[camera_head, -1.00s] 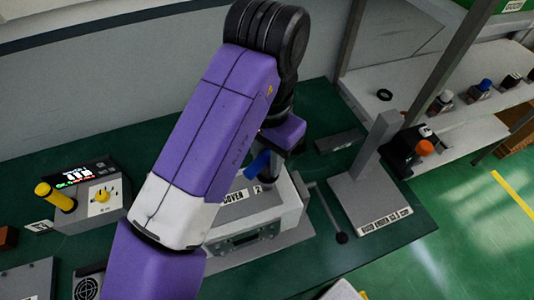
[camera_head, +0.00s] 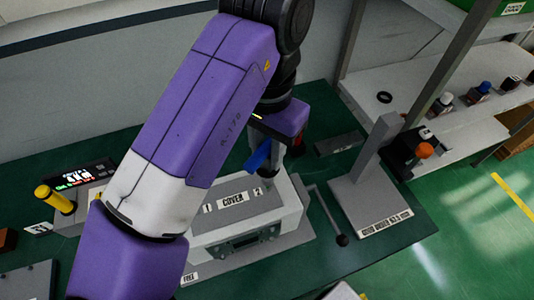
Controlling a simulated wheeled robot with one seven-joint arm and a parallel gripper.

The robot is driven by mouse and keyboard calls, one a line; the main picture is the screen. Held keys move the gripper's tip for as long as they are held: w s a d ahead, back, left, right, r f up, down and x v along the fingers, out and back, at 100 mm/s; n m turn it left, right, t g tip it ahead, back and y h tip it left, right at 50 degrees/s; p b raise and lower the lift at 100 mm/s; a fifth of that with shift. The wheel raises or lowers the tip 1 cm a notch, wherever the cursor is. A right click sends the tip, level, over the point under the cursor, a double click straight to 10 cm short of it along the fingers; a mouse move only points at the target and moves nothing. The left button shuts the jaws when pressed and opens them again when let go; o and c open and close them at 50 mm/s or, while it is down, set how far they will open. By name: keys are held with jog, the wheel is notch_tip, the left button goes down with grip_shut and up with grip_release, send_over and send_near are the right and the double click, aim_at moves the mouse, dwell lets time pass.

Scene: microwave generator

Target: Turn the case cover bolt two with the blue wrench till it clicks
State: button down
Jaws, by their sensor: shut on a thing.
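My gripper (camera_head: 277,152) hangs from my purple arm and is shut on the blue wrench (camera_head: 260,155), of which a blue part shows. The wrench is over the far right part of the grey case (camera_head: 242,217), near the label "2" on its cover. The labels "1", "COVER" (camera_head: 233,202) and "2" show on top of the case. A grey shaft runs down from the gripper to the cover near "2". The bolt itself is hidden or too small to make out, and I cannot tell whether the wrench sits on it.
A grey stand (camera_head: 372,190) with a tall post and a black-knobbed lever (camera_head: 328,215) are right of the case. A yellow-handled tool (camera_head: 55,199) and a lit display (camera_head: 86,175) are at left. A shelf (camera_head: 460,120) with several small items is at back right.

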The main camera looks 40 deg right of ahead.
jog(key=shift+r, duration=2.95)
